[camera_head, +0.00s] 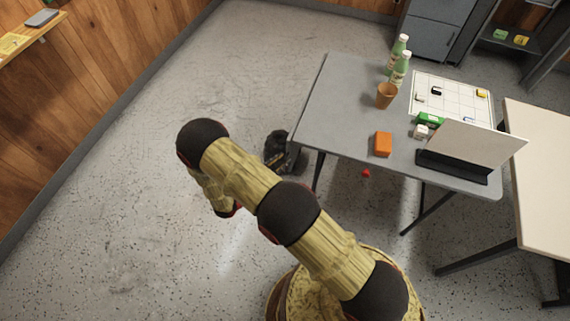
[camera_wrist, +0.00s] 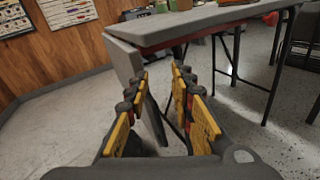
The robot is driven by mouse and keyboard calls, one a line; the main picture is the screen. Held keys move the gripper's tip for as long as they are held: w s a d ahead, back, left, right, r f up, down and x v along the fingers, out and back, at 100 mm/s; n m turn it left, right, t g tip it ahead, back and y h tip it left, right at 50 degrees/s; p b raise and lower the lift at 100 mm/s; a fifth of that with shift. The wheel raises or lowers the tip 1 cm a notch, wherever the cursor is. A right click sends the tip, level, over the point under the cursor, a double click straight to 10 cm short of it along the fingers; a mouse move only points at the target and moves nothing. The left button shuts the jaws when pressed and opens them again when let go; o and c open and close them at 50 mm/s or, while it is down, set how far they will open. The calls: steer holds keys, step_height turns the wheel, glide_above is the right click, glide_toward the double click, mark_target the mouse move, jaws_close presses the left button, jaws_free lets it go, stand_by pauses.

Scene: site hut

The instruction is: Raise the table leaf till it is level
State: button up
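The grey table (camera_head: 340,95) stands right of centre in the head view. In the wrist view its top (camera_wrist: 200,20) runs across the upper part. The table leaf (camera_wrist: 124,62) hangs steeply down from the near end of the top, its lower part partly behind my left finger. In the head view I cannot make out the leaf below the table's left edge. My gripper (camera_wrist: 160,75) is open and empty, its fingers apart in front of the leaf's edge. I cannot tell whether they touch it. In the head view, the dark end of my arm is beside the table's left corner.
On the table are an orange block (camera_head: 383,143), a brown cup (camera_head: 386,95), green bottles (camera_head: 399,68), a gridded sheet (camera_head: 452,98) and a propped panel (camera_head: 475,145). A pale table (camera_head: 545,170) stands at right. The floor (camera_head: 200,80) at left is clear.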

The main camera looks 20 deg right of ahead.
step_height(320, 180, down, 9)
steer(key=s+a+n+t+y, duration=0.1)
steer(key=a+n+t+y, duration=0.15)
steer(key=n+t, duration=0.2)
steer(key=shift+h, duration=0.25)
steer(key=shift+b+x, duration=0.8)
steer(key=shift+x, duration=2.85)
steer(key=shift+s+f, duration=0.1)
steer(key=shift+f, duration=0.05)
steer(key=shift+c, duration=0.3)
jaws_close()
